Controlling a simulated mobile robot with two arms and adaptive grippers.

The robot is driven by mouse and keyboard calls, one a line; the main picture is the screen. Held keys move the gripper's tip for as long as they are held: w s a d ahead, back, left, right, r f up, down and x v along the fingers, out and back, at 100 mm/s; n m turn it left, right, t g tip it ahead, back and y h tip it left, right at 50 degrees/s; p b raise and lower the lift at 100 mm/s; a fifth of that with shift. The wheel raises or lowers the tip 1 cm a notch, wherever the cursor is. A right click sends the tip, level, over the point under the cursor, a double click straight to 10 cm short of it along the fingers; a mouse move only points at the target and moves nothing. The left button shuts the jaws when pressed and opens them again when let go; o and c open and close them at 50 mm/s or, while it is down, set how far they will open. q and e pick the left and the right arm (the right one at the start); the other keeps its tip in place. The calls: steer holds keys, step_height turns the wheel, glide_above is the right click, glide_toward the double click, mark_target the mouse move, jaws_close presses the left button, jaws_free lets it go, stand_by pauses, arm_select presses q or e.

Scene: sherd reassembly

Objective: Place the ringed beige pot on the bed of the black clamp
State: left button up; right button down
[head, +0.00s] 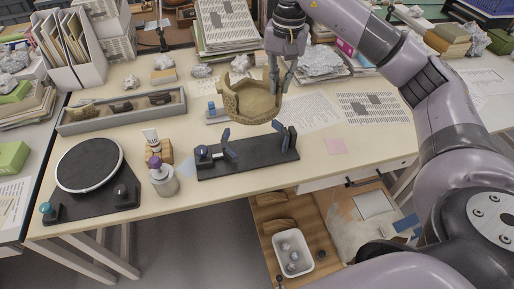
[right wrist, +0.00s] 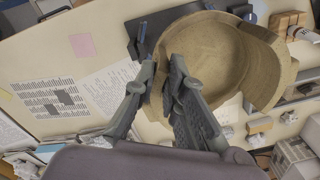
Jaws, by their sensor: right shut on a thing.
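The beige pot (head: 252,106) is an open, broken-rimmed bowl, held in the air above the table just behind the black clamp. It fills much of the right wrist view (right wrist: 222,65). My right gripper (head: 277,86) is shut on the pot's wall at its right side, with one finger inside and one outside, as the right wrist view (right wrist: 160,92) shows. The black clamp (head: 262,160) lies on the table with a dark bed, two upright blue-tipped jaws and a knob at its left end. The pot hides a little of the table behind the clamp. My left gripper does not show.
A black turntable (head: 90,165) stands at the left. Papers and a pink note (head: 335,146) lie right.

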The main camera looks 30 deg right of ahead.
steer(key=shift+w+d+f, duration=0.1)
steer(key=shift+d+f, duration=0.05)
steer(key=shift+d, duration=0.15)
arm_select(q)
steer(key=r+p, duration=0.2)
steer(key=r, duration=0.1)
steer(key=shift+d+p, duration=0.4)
arm_select(e)
step_height(320, 180, down, 19)
steer(key=shift+d+f, duration=0.1)
steer(key=shift+f, duration=0.05)
steer(key=shift+f, duration=0.1)
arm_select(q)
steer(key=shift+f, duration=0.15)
arm_select(e)
steer(key=c, duration=1.7)
jaws_free()
steer(key=shift+o, duration=0.2)
